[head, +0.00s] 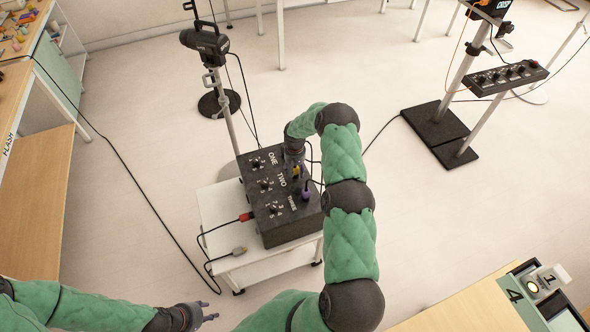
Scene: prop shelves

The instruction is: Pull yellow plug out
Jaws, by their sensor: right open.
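A black box (283,228) labelled ONE, TWO and THREE has a row of sockets and dials on its top. A small yellow plug (296,172) shows at its right side, near the label TWO. My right gripper (296,168) reaches down from above at the plug; it is open, and its fingers partly hide the plug. I cannot tell whether they touch it. A purple plug (305,191) stands upright in the box near THREE. My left gripper (212,305) is low in the picture, apart from the box, with its fingertips spread and empty.
The box rests on a white cart (220,207). A red plug (246,216) and a grey connector (239,251) on black cables lie at its left. A lamp stand (219,98) rises behind. A wooden table (470,305) is at lower right. Open floor surrounds the cart.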

